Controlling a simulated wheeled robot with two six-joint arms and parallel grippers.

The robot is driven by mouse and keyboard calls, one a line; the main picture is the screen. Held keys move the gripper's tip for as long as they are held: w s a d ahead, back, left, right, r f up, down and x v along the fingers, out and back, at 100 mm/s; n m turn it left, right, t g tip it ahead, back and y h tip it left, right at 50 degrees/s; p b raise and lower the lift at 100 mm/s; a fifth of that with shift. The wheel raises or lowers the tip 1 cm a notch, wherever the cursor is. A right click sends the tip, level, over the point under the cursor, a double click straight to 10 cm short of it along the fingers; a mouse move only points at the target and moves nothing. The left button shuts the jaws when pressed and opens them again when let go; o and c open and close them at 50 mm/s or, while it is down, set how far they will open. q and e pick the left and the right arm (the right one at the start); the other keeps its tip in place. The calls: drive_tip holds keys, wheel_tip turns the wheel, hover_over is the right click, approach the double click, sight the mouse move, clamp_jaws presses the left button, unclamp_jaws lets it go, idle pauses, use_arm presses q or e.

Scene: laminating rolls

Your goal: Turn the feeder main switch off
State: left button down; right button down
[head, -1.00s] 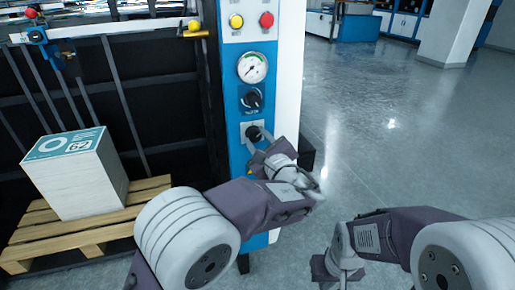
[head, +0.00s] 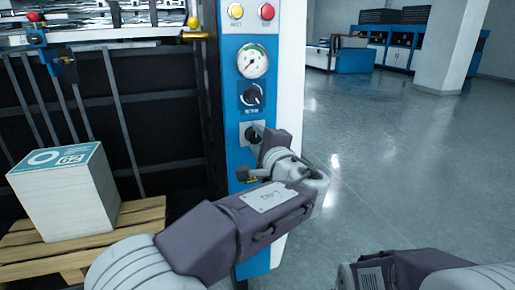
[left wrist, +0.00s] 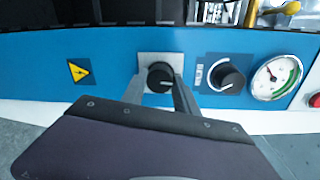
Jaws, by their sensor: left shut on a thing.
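The feeder main switch is a black rotary knob (head: 252,133) on a light square plate on the blue machine column. In the left wrist view the knob (left wrist: 160,77) sits between the two grey fingers. My left gripper (head: 258,142) is shut on this knob, one finger on each side. In the head view its wrist hides the lower part of the switch plate. The pointer direction of the knob is hard to read. My right arm shows at the lower right of the head view, with its gripper out of frame.
Above the switch are another black knob (head: 251,95), a pressure gauge (head: 253,61), and yellow (head: 236,11) and red (head: 267,12) buttons. A paper stack (head: 65,200) stands on a wooden pallet (head: 130,235) at left. Floor at right is clear.

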use_arm(q)
drive_tip(key=shift+n+b, duration=0.35)
drive_tip(key=shift+n, duration=0.05)
idle(0.4)
drive_tip(key=c, duration=0.9)
unclamp_jaws()
drive_tip(key=shift+w+d, duration=0.1)
drive_tip(key=shift+c, duration=0.2)
